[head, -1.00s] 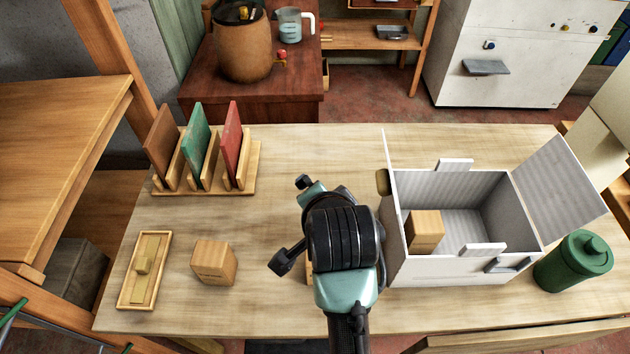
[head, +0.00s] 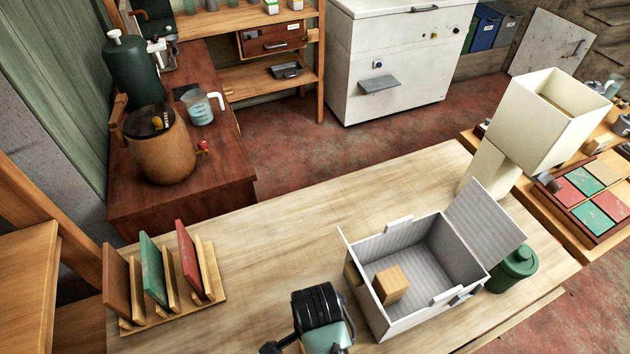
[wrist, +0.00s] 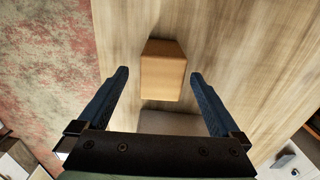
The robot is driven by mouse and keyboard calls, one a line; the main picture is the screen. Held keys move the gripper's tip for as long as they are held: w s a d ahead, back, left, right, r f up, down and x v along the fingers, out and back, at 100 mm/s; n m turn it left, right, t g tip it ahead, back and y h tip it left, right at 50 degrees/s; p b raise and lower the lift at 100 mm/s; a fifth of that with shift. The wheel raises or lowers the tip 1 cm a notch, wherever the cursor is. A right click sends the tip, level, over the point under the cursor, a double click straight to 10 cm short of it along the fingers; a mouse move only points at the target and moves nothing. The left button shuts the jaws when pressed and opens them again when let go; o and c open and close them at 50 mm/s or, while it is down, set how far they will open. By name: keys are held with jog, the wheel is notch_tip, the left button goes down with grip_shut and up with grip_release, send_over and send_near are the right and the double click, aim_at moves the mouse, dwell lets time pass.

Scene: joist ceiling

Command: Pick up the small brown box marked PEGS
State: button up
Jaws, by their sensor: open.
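A small brown box (wrist: 163,72) stands on the light wooden table, ahead of my gripper (wrist: 160,77) in the wrist view. My gripper is open, with its two dark blue fingers on either side of the box in the picture; contact cannot be made out. No marking on this box is readable. In the head view my gripper's dark wrist (head: 318,308) is at the bottom edge, left of the white box, and hides what is under it. Another small brown box (head: 391,285) lies inside the open white box (head: 400,325); its marking is not readable.
A rack (head: 207,270) holding brown, green and red boards stands at the left of the table. A green bottle (head: 515,269) and a cream lamp (head: 550,125) are beyond the white box on the right. The table's far middle (head: 310,205) is clear. A greyish patch (wrist: 170,122) lies below the box in the wrist view.

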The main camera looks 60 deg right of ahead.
jog(key=shift+w+f, duration=0.1)
jog(key=shift+f, duration=0.8)
jog(key=shift+d+f, duration=0.15)
jog(key=shift+f, duration=2.45)
grip_shut()
